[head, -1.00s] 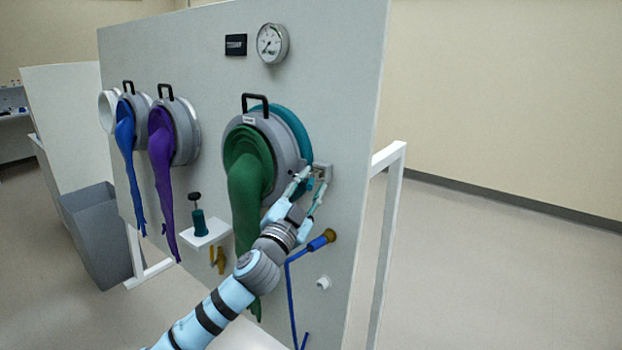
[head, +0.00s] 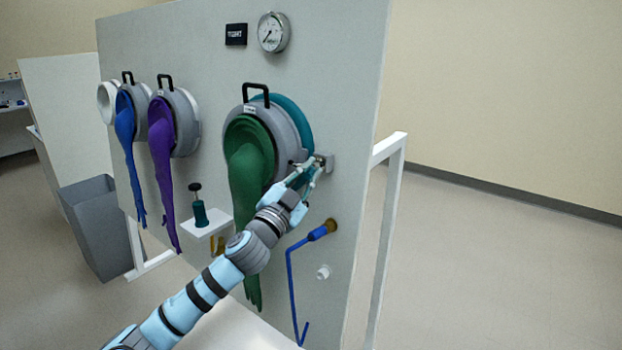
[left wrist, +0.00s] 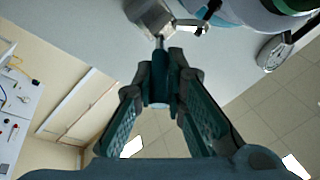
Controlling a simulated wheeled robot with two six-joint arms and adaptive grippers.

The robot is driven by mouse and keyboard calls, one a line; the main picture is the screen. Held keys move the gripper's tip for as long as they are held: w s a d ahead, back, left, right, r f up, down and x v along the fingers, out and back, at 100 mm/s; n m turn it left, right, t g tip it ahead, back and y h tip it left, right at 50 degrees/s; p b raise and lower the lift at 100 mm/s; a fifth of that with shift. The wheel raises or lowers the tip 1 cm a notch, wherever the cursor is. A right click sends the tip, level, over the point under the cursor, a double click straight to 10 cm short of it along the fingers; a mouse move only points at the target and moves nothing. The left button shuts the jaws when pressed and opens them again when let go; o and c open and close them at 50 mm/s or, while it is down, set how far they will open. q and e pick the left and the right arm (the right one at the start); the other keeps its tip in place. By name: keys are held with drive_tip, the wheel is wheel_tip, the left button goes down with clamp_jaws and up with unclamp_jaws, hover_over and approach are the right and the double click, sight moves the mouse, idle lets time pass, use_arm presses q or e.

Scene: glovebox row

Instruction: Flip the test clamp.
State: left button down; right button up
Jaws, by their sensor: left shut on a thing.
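The test clamp (head: 326,160) is a small grey metal bracket on the panel, just right of the green-glove port. In the left wrist view its block (left wrist: 150,17) shows at the top, with a thin rod leading to a dark teal handle (left wrist: 159,88). My left gripper (head: 312,170) reaches it from the lower left. In the left wrist view the gripper (left wrist: 160,75) is shut on the handle, with a finger on each side. In the head view the fingers hide most of the handle. My right gripper is not in view.
The green glove (head: 247,175) hangs from its port left of my arm. A blue bent rod (head: 290,275) on a brass fitting and a white knob (head: 323,271) are below. A small shelf (head: 208,228) holds a teal plunger. The black display (head: 236,34) appears to read TIGHT.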

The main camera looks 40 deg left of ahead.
use_arm(q)
drive_tip(key=m+h, duration=0.1)
drive_tip(key=h, duration=0.1)
drive_tip(key=a+h+b, duration=0.1)
drive_tip(key=h, duration=0.1)
drive_tip(key=m+h+b, duration=0.1)
drive_tip(key=h, duration=0.1)
drive_tip(key=shift+s+a+m, duration=0.2)
drive_tip(key=shift+s+m, duration=0.1)
drive_tip(key=c, duration=1.6)
unclamp_jaws()
drive_tip(key=shift+c, duration=0.2)
